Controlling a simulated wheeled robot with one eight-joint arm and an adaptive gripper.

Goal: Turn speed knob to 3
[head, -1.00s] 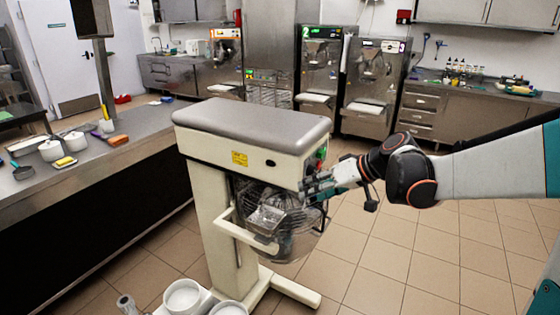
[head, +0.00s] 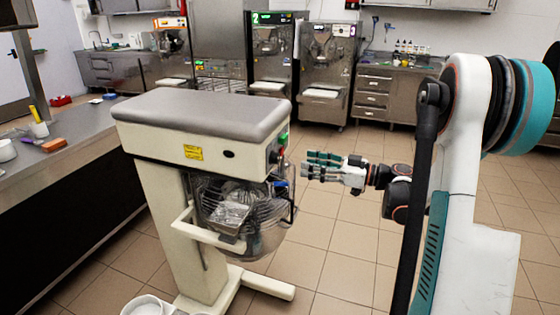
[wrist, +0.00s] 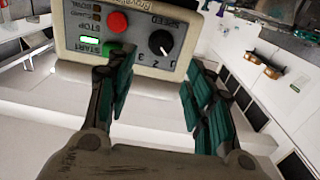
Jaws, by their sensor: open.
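The mixer (head: 195,130) is a cream machine with a grey top. Its control panel faces right and shows edge-on in the head view. In the wrist view the panel (wrist: 130,65) appears upside down. My gripper (head: 312,165) is open and empty, right of the panel with a gap. In the wrist view its fingers (wrist: 160,92) spread left and right, with the knob beyond the space between them, apart from them.
A wire guard (head: 235,205) and bowl hang below the panel. A counter (head: 70,150) stands left. Freezers (head: 325,75) line the back. Tiled floor is free on the right.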

